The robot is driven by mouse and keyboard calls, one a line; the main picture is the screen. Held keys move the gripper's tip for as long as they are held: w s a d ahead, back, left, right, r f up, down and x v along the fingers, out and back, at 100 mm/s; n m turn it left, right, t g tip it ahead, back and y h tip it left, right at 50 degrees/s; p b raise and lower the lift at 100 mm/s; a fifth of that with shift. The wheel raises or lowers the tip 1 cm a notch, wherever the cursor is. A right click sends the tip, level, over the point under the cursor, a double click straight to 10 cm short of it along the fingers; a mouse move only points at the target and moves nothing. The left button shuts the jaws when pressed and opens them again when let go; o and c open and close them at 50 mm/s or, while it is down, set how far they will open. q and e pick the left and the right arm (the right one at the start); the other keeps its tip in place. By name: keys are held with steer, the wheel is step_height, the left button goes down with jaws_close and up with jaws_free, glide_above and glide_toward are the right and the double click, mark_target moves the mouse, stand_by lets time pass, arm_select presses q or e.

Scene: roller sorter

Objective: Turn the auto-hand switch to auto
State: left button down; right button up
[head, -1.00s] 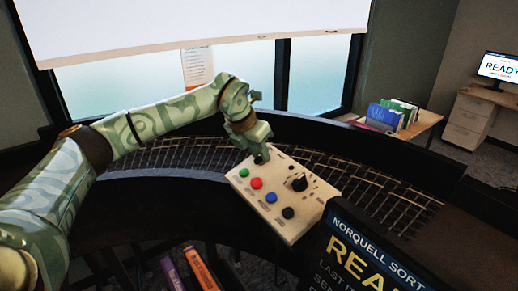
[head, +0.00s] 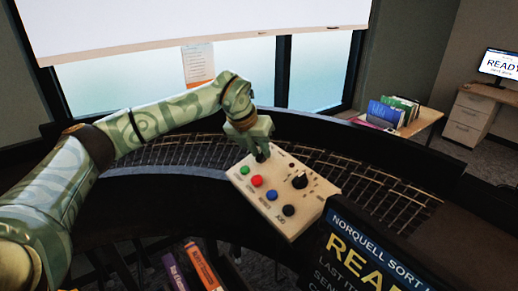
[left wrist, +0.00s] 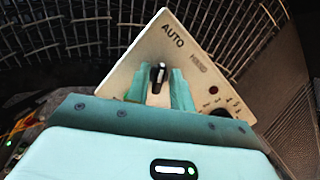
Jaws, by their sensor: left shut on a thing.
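The beige control panel (head: 238,178) sits in the middle of the head view, with green, red and blue buttons and black knobs. My left gripper (head: 261,155) reaches down to its far-left corner. In the left wrist view the auto-hand switch (left wrist: 158,75), a small black knob with a pale mark, stands between the two fingers of my left gripper (left wrist: 158,88), which is shut on it. The word AUTO is printed above the switch and HAND to its right. The knob's marked end points up, roughly toward AUTO. My right gripper is out of view.
A curved roller track (head: 395,200) runs behind the panel. A dark READY screen (head: 375,250) stands at the front right. Orange and purple books (head: 200,265) show at the bottom. A side table with binders (head: 388,112) is at the far right.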

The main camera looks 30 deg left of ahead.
arm_select(q)
steer(key=c, duration=1.5)
jaws_free()
steer(key=shift+r, duration=0.15)
steer(key=v, duration=1.6)
steer(key=shift+s, duration=0.15)
